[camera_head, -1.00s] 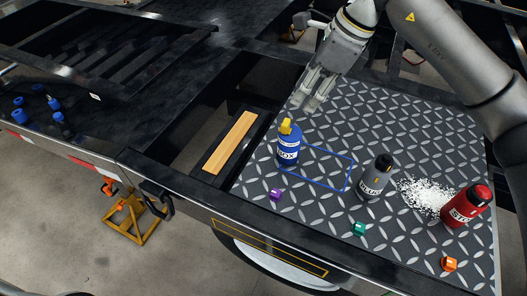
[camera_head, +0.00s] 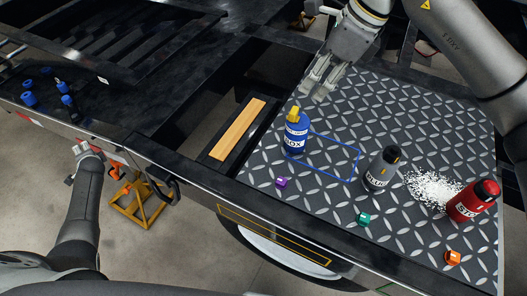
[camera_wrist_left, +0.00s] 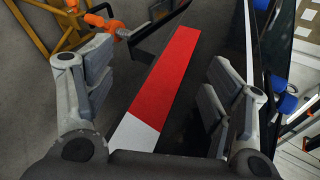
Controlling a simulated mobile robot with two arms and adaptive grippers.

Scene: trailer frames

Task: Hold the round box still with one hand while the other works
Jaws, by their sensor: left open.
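The round blue box (camera_head: 295,139) with a yellow top and a "BOX" label stands upright on the diamond-plate surface. It is at the left end of a blue outlined rectangle (camera_head: 352,165). My right gripper (camera_head: 318,86) is above and behind the box, apart from it, with its fingers spread and nothing between them. My left gripper (camera_head: 87,152) is far to the left, beyond the trailer's front edge. In the left wrist view its two fingers (camera_wrist_left: 160,90) are wide apart and empty, with a red and white strip behind them.
A grey bottle (camera_head: 381,170) and a red bottle (camera_head: 474,202) stand right of the box, with white granules (camera_head: 432,188) between. Small purple (camera_head: 282,183), green (camera_head: 363,219) and orange (camera_head: 453,257) cubes lie near the front edge. A wooden bar (camera_head: 238,130) lies left.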

